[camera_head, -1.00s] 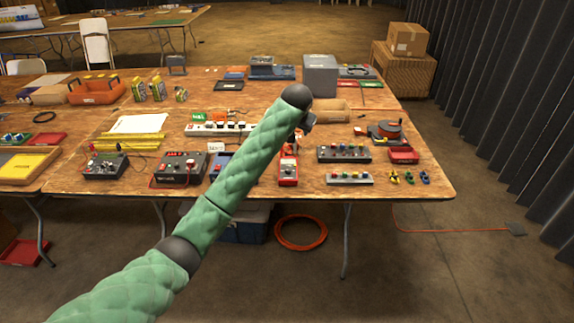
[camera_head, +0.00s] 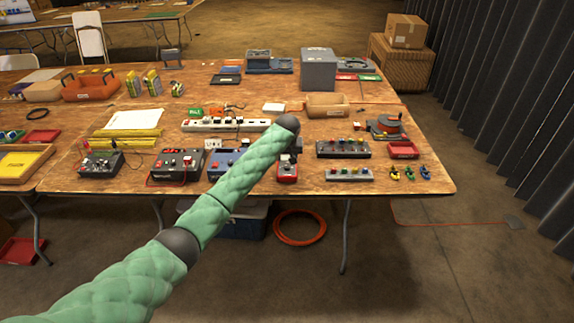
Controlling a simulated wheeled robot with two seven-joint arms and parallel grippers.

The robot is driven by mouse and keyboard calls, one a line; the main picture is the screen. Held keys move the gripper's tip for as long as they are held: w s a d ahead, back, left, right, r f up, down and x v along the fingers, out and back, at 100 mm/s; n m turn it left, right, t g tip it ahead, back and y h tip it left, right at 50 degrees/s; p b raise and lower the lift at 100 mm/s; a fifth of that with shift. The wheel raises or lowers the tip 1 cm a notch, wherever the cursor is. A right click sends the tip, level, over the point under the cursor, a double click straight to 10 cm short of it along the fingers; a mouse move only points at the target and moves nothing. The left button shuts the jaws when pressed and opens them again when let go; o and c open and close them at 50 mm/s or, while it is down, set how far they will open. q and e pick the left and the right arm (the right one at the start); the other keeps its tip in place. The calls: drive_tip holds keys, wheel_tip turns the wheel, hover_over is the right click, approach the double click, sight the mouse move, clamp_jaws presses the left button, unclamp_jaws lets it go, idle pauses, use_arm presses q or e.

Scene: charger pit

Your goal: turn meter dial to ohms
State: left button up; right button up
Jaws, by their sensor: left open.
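A small red meter (camera_head: 287,174) with a grey face lies near the front edge of the wooden table (camera_head: 240,103). Its upper part is hidden behind my left gripper (camera_head: 293,155), and its dial setting is too small to read. My left arm comes in from the lower left, and its dark wrist is above the table. The left gripper points down at the meter and is open, with nothing seen between its fingers. I cannot tell whether it touches the meter. My right gripper is not in view.
A blue box (camera_head: 234,163) lies left of the meter, partly behind my arm. A black panel with coloured knobs (camera_head: 343,149) and a grey button strip (camera_head: 349,175) stand to the right. A white power strip (camera_head: 222,125) lies behind.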

sight(287, 166)
use_arm(q)
drive_tip(key=shift+p+x, duration=0.85)
drive_tip(key=shift+x, duration=2.65)
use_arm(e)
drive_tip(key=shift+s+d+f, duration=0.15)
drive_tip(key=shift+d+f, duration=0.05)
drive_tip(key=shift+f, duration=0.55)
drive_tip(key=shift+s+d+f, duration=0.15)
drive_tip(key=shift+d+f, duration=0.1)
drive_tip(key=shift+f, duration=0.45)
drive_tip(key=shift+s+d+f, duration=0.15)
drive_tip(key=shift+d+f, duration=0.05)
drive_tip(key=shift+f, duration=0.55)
use_arm(q)
clamp_jaws()
